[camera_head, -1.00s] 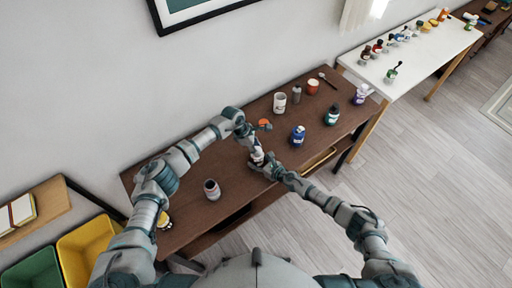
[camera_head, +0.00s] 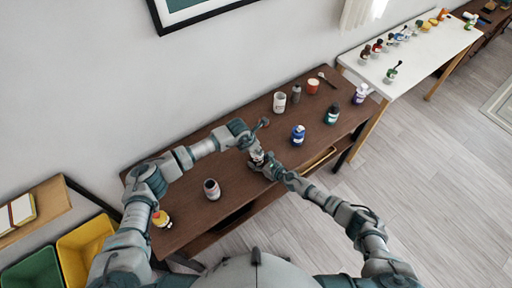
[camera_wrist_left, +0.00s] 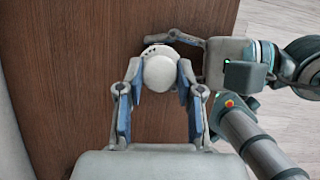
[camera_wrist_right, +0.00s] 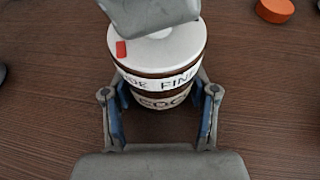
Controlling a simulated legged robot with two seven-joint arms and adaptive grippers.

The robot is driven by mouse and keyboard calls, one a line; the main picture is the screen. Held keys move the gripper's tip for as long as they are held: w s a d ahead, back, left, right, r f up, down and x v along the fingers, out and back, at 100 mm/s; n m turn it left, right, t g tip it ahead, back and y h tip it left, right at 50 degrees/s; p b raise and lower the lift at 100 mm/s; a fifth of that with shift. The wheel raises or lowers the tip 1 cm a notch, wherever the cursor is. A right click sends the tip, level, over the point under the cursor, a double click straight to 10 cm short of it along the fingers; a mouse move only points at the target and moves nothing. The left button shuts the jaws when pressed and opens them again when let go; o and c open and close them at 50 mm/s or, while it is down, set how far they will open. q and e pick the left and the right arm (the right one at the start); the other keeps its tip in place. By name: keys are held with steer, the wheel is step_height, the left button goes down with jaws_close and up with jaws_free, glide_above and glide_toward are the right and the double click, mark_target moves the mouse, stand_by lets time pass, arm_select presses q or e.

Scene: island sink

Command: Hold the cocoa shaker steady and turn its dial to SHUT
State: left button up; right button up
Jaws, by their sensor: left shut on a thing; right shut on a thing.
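The cocoa shaker (camera_wrist_right: 160,90) stands on the brown table, with a white top, a red mark near the top's edge and a band whose lettering partly reads "FINE". My right gripper (camera_wrist_right: 160,120) is shut on its body from the side. My left gripper (camera_wrist_left: 161,78) is above the shaker, its two fingers closed on the round white dial knob (camera_wrist_left: 159,73). In the head view the shaker (camera_head: 257,156) is small and mostly covered by both grippers. The SHUT marking is not readable.
A yellow-topped item (camera_head: 161,218) is near the left end.

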arm_select(q)
steer(key=n+t+y, duration=0.1)
steer(key=n, duration=0.2)
steer(key=shift+n, duration=0.4)
arm_select(e)
steer(key=shift+a, duration=0.1)
arm_select(q)
steer(key=n, duration=0.1)
steer(key=n+y, duration=0.1)
steer(key=n, duration=0.1)
steer(key=shift+d+n+t, duration=0.2)
steer(key=shift+n+t, duration=0.1)
steer(key=n+y, duration=0.1)
steer(key=n, duration=0.2)
steer(key=shift+n+y, duration=0.3)
steer(key=shift+y, duration=0.1)
steer(key=shift+d+n+y, duration=0.15)
steer(key=shift+n+y, duration=0.65)
steer(key=shift+n, duration=1.3)
steer(key=o, duration=1.2)
